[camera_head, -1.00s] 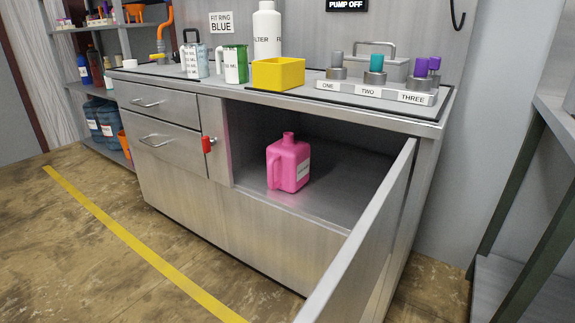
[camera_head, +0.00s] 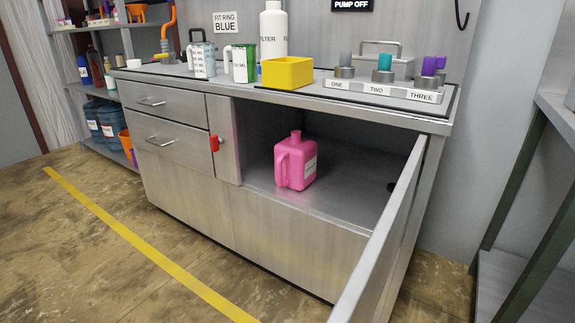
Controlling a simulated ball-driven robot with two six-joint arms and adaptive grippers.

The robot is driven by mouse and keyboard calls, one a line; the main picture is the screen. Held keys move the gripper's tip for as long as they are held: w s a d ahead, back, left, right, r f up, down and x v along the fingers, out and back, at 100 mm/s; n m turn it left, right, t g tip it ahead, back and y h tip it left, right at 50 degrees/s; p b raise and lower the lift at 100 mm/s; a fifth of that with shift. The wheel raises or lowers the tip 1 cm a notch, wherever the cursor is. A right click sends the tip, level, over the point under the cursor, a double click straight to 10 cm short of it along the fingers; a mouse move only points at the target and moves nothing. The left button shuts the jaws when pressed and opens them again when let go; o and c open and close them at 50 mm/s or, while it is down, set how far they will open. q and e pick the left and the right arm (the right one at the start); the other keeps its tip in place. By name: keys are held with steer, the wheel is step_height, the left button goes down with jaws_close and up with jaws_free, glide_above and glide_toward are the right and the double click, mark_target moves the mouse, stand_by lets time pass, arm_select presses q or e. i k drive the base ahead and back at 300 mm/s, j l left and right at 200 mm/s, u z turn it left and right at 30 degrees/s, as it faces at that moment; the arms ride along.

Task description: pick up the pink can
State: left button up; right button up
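The pink can (camera_head: 295,163) is a jug with a side handle, a short neck and a white label. It stands upright on the floor of the open compartment in the metal cabinet (camera_head: 232,222). Its handle faces left and its label faces right. Nothing covers it from the front. Neither of my grippers shows in the head view.
The cabinet door (camera_head: 385,240) stands open toward me on the right of the compartment. A red catch (camera_head: 214,143) sits left of the opening. A yellow bin (camera_head: 287,73) and several vessels stand on the countertop. The floor in front is clear, with a yellow line (camera_head: 140,244).

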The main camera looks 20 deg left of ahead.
mark_target(296, 157)
steer(key=j, duration=0.4)
steer(key=k+j+z, duration=0.1)
steer(key=j, duration=0.35)
steer(key=k+j, duration=0.15)
steer(key=j, duration=0.25)
steer(key=j+z, duration=0.1)
steer(key=j, duration=0.3)
steer(key=i+j+z, duration=0.1)
steer(key=i+j, duration=0.15)
steer(key=j, duration=0.15)
steer(key=i+j, duration=0.2)
steer(key=j, duration=0.2)
steer(key=i+j+z, duration=0.15)
steer(key=j, duration=0.25)
steer(key=i, duration=0.1)
